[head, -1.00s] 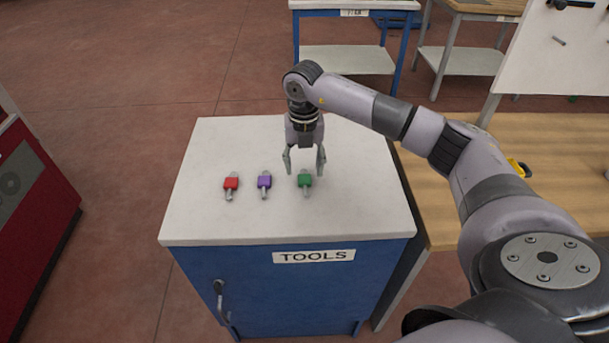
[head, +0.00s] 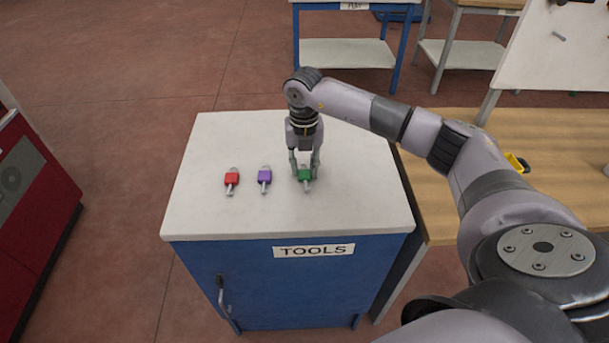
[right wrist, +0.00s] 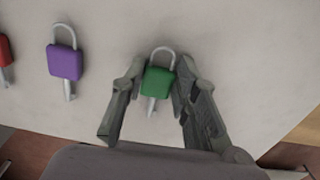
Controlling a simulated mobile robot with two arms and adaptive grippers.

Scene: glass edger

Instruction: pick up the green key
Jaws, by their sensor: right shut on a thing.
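The green key (head: 305,175) has a green block-shaped body with a grey loop at one end and a metal shaft at the other. It lies on the white top of the tools cabinet, at the right of a row. My right gripper (head: 305,172) reaches down over it, its fingers on both sides. In the right wrist view the green key (right wrist: 158,82) sits between the two fingertips (right wrist: 157,80), which are closed on its body. It appears to be at the level of the cabinet top. My left gripper is not in view.
A purple key (head: 264,176) and a red key (head: 231,178) lie to the left on the cabinet top (head: 355,215). A wooden table (head: 480,150) stands at the right. A red machine (head: 40,215) stands at the far left. The cabinet top's front and back are clear.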

